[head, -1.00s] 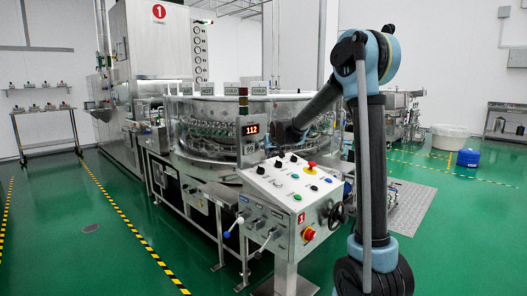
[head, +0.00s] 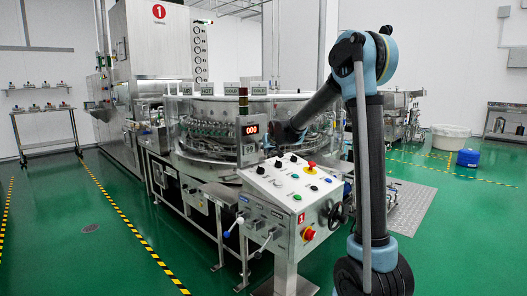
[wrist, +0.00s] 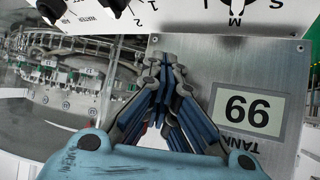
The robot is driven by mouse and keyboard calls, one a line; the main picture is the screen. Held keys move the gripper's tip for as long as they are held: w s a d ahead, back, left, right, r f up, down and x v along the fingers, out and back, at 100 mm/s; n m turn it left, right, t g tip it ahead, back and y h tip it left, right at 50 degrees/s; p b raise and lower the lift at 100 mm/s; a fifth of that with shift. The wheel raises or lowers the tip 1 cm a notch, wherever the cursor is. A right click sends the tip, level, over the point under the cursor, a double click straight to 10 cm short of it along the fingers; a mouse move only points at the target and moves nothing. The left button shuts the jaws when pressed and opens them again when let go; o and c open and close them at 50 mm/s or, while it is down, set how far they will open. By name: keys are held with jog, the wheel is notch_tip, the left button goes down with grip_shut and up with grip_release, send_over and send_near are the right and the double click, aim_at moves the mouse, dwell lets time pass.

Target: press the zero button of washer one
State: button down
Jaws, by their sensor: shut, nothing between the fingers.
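Washer one (head: 160,60) is the large steel machine with a red number 1 sign. Its red digital display (head: 250,129) reads 000 and stands on a small steel box above the sloped control panel (head: 285,180). My gripper (head: 277,138) is beside that box at the back of the panel, partly hidden. In the wrist view my gripper (wrist: 166,62) has its fingers together, with nothing between them, in front of a steel plate (wrist: 225,65) with a two-digit label (wrist: 247,113). The fingertips hide the spot they point at, so I cannot tell whether they touch a button.
Knobs and a red emergency button (head: 308,233) are on the panel. Lever handles (head: 235,228) stick out in front. A round turntable with clear guards (head: 208,140) stands behind. A white tub (head: 449,137) and a blue container (head: 468,158) are on the right; green floor is open at left.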

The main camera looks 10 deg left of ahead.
jog(key=shift+s+d, duration=0.5)
jog(key=shift+d, duration=0.15)
jog(key=shift+s+d, duration=0.8)
jog(key=shift+d, duration=0.2)
jog(key=shift+s+d, duration=0.75)
jog(key=shift+d, duration=0.2)
